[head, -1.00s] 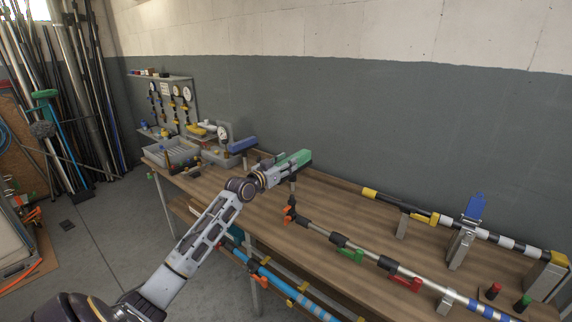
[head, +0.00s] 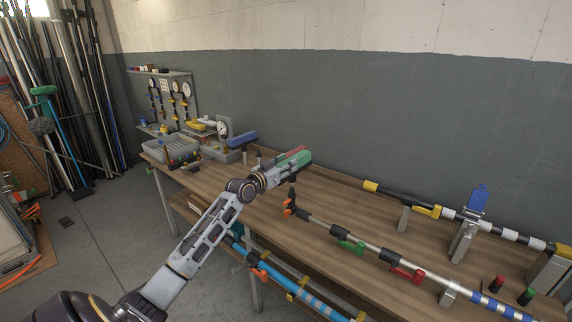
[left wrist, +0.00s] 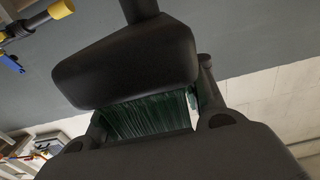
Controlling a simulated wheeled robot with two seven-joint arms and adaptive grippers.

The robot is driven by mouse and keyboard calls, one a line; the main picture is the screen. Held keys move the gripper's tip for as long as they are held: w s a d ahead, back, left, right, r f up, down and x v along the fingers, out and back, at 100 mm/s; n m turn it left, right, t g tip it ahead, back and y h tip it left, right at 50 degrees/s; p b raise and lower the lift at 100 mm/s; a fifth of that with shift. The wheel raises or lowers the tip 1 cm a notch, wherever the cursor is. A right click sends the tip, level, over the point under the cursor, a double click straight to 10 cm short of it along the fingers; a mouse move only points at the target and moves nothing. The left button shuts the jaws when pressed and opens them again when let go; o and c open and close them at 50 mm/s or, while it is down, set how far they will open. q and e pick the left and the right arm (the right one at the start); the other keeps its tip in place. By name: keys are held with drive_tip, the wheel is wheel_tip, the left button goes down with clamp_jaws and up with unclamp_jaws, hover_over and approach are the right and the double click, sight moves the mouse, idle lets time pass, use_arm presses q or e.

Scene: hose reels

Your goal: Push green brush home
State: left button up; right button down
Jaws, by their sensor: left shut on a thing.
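The green brush (head: 297,156) is at the end of my left gripper (head: 280,171), above the bench top near the wall. In the left wrist view, dark green bristles (left wrist: 150,117) show between the dark gripper parts, and my left gripper is shut on the brush. A long pole (head: 375,250) lies across supports near the front of the bench. Its left end has orange fittings (head: 289,208) and a dark upright stub, just below and right of the gripper. Whether the brush touches this stub is unclear. My right gripper is not in view.
A second pole (head: 492,233) with a blue clamp (head: 478,198) lies farther back. Grey bins (head: 172,149) and a gauge panel stand at the bench's left end. Red and green pegs stand at the front right. Bare bench top (head: 335,200) lies between the poles.

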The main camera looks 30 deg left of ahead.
sight(286, 179)
use_arm(q)
drive_tip(key=shift+f+b, duration=0.6)
drive_tip(key=shift+f, duration=0.25)
idle(1.1)
idle(1.1)
drive_tip(key=shift+f, duration=0.7)
idle(0.4)
drive_tip(key=shift+f+b, duration=0.85)
drive_tip(key=shift+f, duration=0.1)
idle(0.3)
drive_tip(key=shift+f+b, duration=0.45)
drive_tip(key=shift+f, duration=0.25)
drive_tip(key=o, duration=1.3)
